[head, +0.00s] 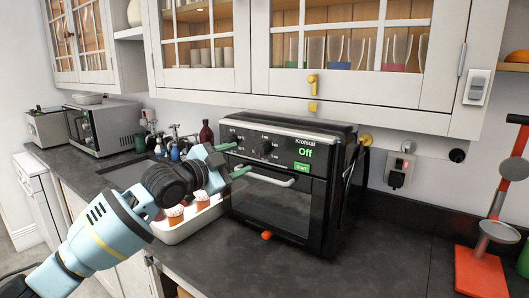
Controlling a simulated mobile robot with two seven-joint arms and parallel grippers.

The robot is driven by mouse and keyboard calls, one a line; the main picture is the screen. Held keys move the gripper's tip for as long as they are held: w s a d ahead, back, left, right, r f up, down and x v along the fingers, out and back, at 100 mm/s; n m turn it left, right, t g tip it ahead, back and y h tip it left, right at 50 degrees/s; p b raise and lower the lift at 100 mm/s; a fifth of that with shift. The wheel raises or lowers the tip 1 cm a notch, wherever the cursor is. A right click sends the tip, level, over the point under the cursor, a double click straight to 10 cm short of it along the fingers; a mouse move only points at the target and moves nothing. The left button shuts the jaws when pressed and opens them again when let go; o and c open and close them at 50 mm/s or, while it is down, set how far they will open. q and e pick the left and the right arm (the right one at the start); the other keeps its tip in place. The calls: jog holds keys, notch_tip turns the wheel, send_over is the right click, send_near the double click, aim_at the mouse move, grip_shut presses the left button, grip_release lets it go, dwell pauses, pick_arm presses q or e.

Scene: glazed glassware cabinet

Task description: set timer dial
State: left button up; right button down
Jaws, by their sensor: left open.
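A black toaster oven (283,190) stands on the dark counter, its front facing me. Its upper panel has small dials, with one dial (264,149) near the middle and another (235,137) at the left. The labels are too small to read, so I cannot tell which is the timer dial. The display (306,153) reads "Off" above a green button. My left gripper (233,160) is open, with its green fingertips in front of the left part of the panel, hiding some of it. I cannot tell whether it touches a dial. My right gripper is not in view.
A white tray (190,228) with cupcakes lies left of the oven, partly behind my left arm. Bottles (206,132) stand behind it. A microwave (106,128) is at the far left. Glazed cabinets (350,50) hang above. A red stand (480,270) is at right; the counter before it is clear.

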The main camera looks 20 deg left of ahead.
aim_at(259, 150)
pick_arm(q)
jog(key=shift+x, duration=3.9)
jog(key=c, duration=1)
